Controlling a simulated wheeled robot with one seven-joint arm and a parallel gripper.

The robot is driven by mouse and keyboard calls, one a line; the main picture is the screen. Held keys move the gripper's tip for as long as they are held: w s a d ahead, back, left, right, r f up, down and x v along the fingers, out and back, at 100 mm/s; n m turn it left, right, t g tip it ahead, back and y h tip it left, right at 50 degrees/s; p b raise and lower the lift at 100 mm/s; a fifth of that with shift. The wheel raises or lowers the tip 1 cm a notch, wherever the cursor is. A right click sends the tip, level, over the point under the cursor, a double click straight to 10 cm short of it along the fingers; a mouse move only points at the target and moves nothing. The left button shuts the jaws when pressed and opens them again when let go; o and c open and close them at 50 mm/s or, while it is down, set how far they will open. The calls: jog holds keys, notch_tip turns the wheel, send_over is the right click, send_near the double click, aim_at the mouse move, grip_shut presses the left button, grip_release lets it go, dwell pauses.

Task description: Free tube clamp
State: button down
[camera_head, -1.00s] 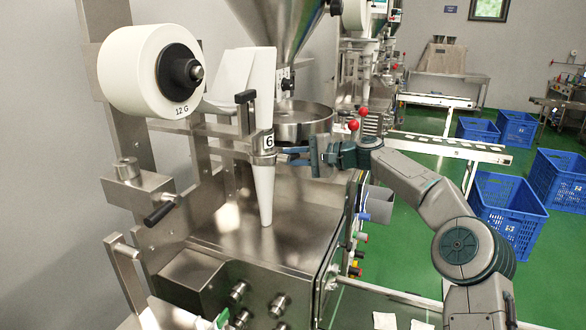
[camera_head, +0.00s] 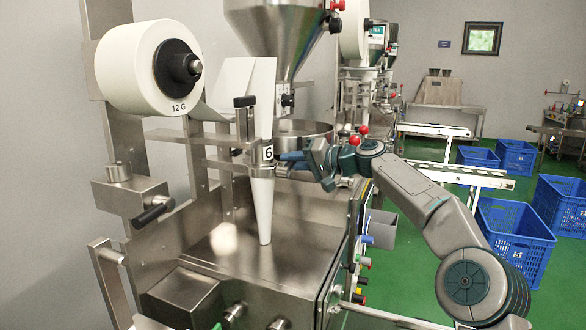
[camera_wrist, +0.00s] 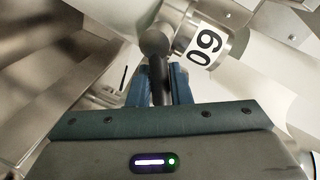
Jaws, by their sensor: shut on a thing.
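The tube clamp (camera_head: 262,152) is a metal collar with a white number label, around the upper part of a white forming tube (camera_head: 261,210). It also shows at the top of the wrist view (camera_wrist: 186,32). A dark lever with a round metal knob (camera_wrist: 156,42) sits beside the collar. My gripper (camera_head: 286,160) reaches in from the right at the clamp's height. In the wrist view, its blue fingers (camera_wrist: 163,80) are shut on the dark lever (camera_wrist: 157,78). The lever is mostly hidden by my gripper in the head view.
A white film roll (camera_head: 148,68) is at upper left. A steel hopper (camera_head: 275,25) and round pan (camera_head: 303,132) are above and behind. A black-knobbed handle (camera_head: 152,213) juts out at left. The steel machine top (camera_head: 225,242) below is clear. Blue crates (camera_head: 515,235) stand at right.

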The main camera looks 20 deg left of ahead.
dwell(0.3)
jog(key=c, duration=1.4)
grip_release()
jog(key=shift+o, duration=0.2)
jog(key=b+v, duration=0.2)
jog(key=v, duration=1.1)
jog(key=shift+d, duration=0.4)
jog(key=shift+s, duration=0.15)
